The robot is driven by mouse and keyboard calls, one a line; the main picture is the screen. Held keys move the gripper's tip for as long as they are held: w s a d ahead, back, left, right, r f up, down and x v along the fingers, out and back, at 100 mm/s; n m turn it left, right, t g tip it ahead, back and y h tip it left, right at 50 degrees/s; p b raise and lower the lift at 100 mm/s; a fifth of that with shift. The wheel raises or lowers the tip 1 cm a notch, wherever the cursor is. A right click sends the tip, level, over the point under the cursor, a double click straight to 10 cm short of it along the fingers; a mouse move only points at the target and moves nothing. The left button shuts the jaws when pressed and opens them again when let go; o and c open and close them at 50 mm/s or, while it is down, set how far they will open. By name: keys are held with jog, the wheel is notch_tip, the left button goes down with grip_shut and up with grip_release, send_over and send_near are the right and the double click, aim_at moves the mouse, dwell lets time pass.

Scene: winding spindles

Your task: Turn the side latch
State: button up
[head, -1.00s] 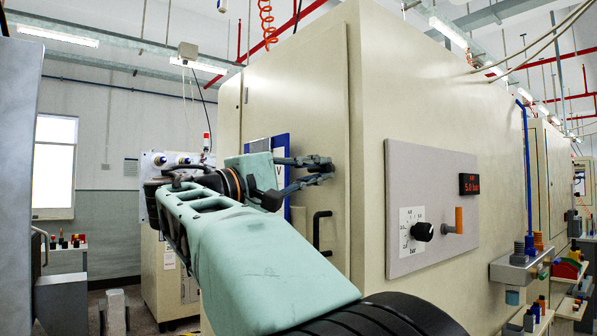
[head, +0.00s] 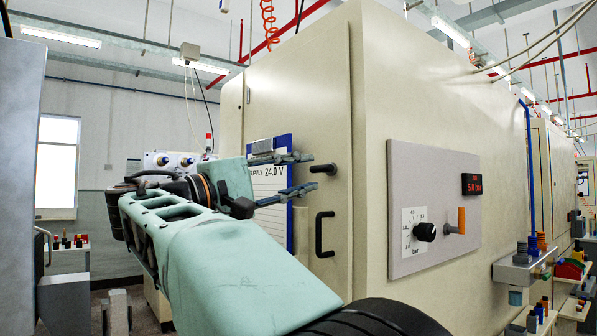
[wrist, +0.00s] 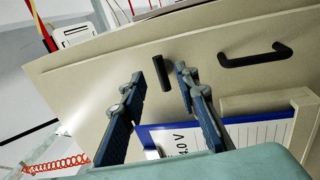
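The side latch appears to be the short black handle (head: 324,169) on the beige cabinet door, above a black pull handle (head: 321,234). It lies about level, square to the upright pull handle. My gripper (head: 314,172) is open, just left of the latch, one finger above its line and one below. In the wrist view the latch (wrist: 163,73) shows between and beyond the fingertips (wrist: 158,74), with nothing gripped. Whether a finger touches it I cannot tell.
A blue-framed supply sign (head: 270,185) is on the door behind my gripper. The cabinet's right face has a grey panel (head: 432,165) with a black knob (head: 425,231), an orange lever (head: 461,220) and a red display (head: 471,184). The pull handle (wrist: 255,56) sticks out nearby.

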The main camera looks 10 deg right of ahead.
jog(key=v, duration=0.7)
